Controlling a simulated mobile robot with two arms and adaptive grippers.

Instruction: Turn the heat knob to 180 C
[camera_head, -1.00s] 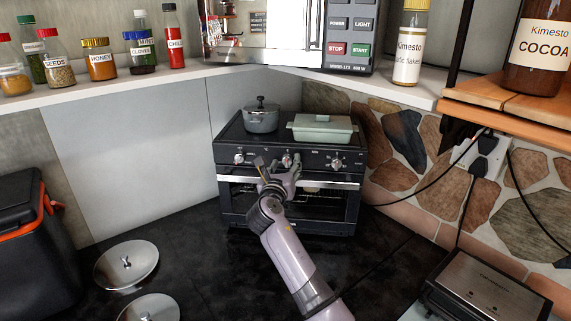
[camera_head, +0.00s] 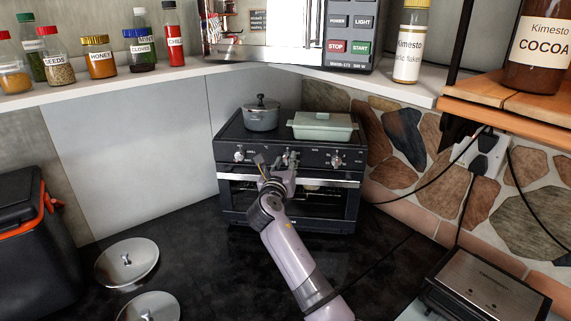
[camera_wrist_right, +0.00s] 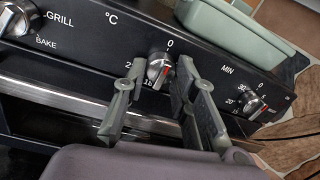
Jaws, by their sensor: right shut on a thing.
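The small oven (camera_head: 290,185) stands on the dark counter with three silver knobs on its black front panel. The middle one, the heat knob (camera_wrist_right: 160,68), sits under a °C mark. The 0 is above it and other numbers are partly hidden. In the head view the gripper partly covers the knob. My left gripper is out of view.
The GRILL/BAKE knob (camera_wrist_right: 18,18) and the MIN timer knob (camera_wrist_right: 256,104) flank the heat knob. A metal door handle (camera_head: 336,181) runs below. A pot (camera_head: 261,118) and green dish (camera_head: 322,128) stand on top. Pan lids (camera_head: 127,263) lie at front left.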

